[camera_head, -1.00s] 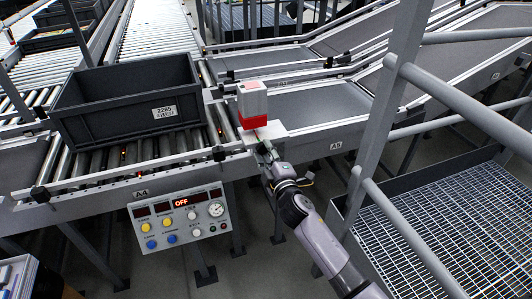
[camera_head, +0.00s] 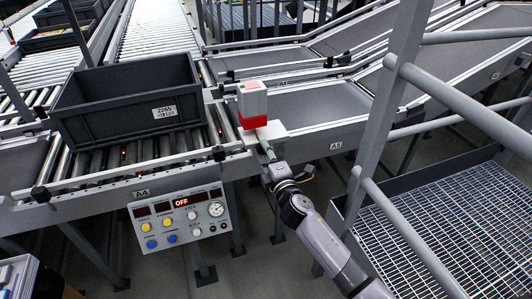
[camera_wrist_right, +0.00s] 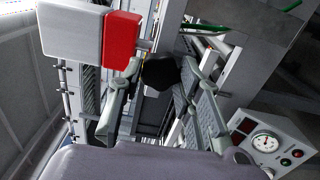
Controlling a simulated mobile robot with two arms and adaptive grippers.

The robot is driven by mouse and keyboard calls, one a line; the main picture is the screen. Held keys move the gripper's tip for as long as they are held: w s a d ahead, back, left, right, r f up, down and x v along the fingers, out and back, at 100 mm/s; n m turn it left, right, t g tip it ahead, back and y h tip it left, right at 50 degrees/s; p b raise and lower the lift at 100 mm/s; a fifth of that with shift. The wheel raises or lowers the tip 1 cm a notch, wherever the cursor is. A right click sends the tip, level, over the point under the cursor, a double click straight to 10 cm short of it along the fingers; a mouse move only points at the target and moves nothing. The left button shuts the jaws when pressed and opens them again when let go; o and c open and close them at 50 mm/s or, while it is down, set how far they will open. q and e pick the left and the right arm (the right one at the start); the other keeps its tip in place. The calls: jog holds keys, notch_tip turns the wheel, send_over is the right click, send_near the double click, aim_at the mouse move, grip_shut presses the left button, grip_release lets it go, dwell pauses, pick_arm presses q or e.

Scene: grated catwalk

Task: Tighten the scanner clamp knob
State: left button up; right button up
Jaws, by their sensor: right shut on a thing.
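The scanner (camera_head: 252,103), a pale grey box with a red front, stands on a bracket plate (camera_head: 272,130) at the conveyor's side rail. It also shows at the upper left of the right wrist view (camera_wrist_right: 72,35). The black clamp knob (camera_wrist_right: 160,72) sits beside the scanner's red part, between the fingertips of my right gripper (camera_wrist_right: 161,82). The gripper is shut on the knob, one finger on each side. In the head view my right gripper (camera_head: 266,153) is just below the bracket, and the knob is hidden there. My left gripper is not in view.
A dark crate (camera_head: 130,100) labelled 2265 sits on the rollers left of the scanner. A control panel (camera_head: 180,223) reading OFF hangs below the rail, left of my right arm. Grey railing (camera_head: 385,110) and a grated catwalk (camera_head: 450,230) are at the right.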

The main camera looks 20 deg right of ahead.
jog(key=shift+f, duration=0.1)
jog(key=o, duration=1.2)
jog(key=s, duration=1.2)
jog(key=shift+d, duration=0.2)
